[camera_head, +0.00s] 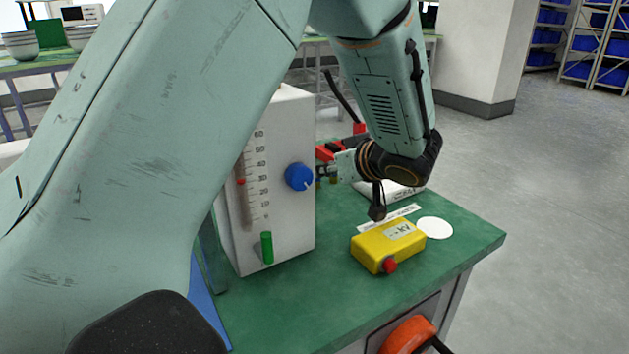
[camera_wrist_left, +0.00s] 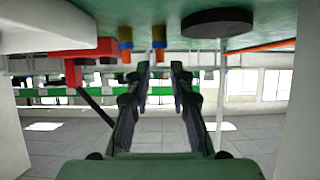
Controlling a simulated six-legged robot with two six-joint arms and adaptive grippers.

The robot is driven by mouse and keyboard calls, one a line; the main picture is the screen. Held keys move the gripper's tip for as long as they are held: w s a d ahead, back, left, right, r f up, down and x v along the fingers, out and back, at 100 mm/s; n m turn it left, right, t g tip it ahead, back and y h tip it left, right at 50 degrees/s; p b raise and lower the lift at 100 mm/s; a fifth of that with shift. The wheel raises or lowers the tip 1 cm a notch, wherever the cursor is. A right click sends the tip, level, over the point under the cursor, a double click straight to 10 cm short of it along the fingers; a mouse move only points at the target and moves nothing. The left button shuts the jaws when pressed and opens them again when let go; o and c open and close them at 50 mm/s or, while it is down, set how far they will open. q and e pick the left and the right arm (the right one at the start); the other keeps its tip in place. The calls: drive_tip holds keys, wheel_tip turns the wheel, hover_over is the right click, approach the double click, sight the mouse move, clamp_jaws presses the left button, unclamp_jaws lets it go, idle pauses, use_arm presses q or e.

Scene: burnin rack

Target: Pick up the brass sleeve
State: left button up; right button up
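Two small brass-coloured cylinders stand side by side on the green bench. They show in the left wrist view, upside down, as a left one (camera_wrist_left: 126,44) and a right one (camera_wrist_left: 158,43), each with a blue band and an orange end. I cannot tell which is the brass sleeve. In the head view the left gripper (camera_head: 332,168) is beside the cabinet's right edge. My right gripper is not in view.
The white cabinet (camera_head: 285,130) with a blue knob (camera_head: 299,177) stands close left of the gripper. A yellow box (camera_head: 380,247) with a red button and a white disc (camera_head: 435,227) lie nearer on the bench (camera_head: 462,238). A red part (camera_wrist_left: 75,60) is close in the wrist view.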

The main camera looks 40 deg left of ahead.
use_arm(q)
drive_tip(key=shift+b+x, duration=0.65)
drive_tip(key=shift+x, duration=2.2)
drive_tip(key=shift+r, duration=0.15)
clamp_jaws()
